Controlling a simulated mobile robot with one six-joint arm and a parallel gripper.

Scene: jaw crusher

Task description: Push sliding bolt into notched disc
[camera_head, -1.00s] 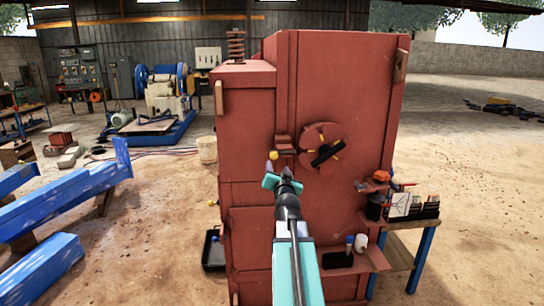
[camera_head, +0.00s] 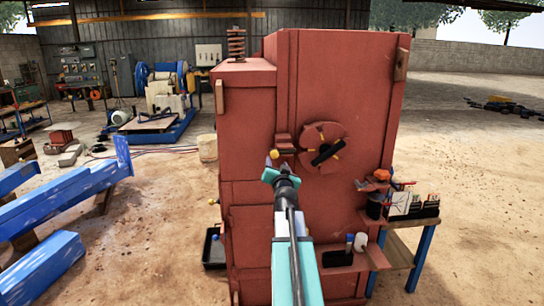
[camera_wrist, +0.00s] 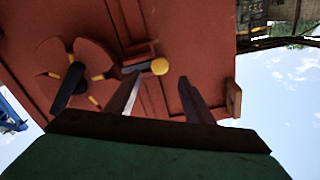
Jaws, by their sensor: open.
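The sliding bolt shows as a yellow ball knob (camera_head: 274,154) beside a small red housing (camera_head: 284,142) on the red machine's front. In the wrist view the knob (camera_wrist: 160,67) appears between the fingertips, just beyond them; I cannot tell whether either finger touches it. The notched disc (camera_head: 318,136) is red-brown with yellow marks and a black bar handle, to the right of the housing. It also shows at the left of the wrist view (camera_wrist: 92,57). My gripper (camera_head: 276,173) is open and empty, just below the knob in the head view.
The red machine body (camera_head: 340,85) fills the centre. A small table (camera_head: 398,258) with tools stands at its right, and a shelf (camera_head: 345,265) with bottles juts out low in front. Blue beams (camera_head: 70,195) lie at the left.

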